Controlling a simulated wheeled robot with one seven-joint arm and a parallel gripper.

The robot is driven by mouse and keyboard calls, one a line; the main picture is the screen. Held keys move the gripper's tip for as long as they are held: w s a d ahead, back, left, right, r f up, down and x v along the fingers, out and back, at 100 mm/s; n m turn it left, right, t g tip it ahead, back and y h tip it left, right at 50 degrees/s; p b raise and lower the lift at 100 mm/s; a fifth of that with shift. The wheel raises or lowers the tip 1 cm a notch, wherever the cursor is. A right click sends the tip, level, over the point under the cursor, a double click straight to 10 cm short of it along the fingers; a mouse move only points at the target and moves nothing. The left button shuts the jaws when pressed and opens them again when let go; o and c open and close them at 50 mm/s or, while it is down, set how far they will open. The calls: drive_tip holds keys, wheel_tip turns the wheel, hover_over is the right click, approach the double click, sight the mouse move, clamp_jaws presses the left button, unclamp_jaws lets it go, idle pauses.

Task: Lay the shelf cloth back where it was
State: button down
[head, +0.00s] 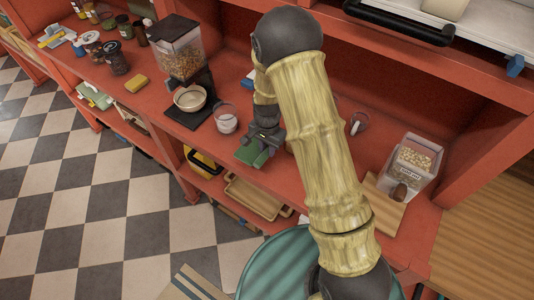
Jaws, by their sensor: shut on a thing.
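My gripper (262,142) is over the red shelf top, close to its front edge, pointing down. It is shut on a green cloth (250,157), a small flat piece showing at and below the fingers. My arm hides part of the shelf behind and to the right. I cannot tell whether the cloth touches the shelf (228,165).
A glass with white contents (226,119) stands just left of my gripper, beside a grain dispenser (182,62) with a bowl (190,97). A yellow sponge (137,83) and several jars are further left.

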drive_tip(key=shift+f+p, duration=0.7)
drive_tip(key=shift+f, duration=1.4)
drive_tip(key=shift+f, duration=0.2)
drive_tip(key=c, duration=1.2)
unclamp_jaws()
drive_tip(key=shift+r, duration=0.1)
wheel_tip(320, 180, up, 11)
drive_tip(key=b, duration=0.3)
drive_tip(key=shift+r+b, duration=0.2)
drive_tip(key=shift+b, duration=0.2)
drive_tip(key=shift+r, duration=0.4)
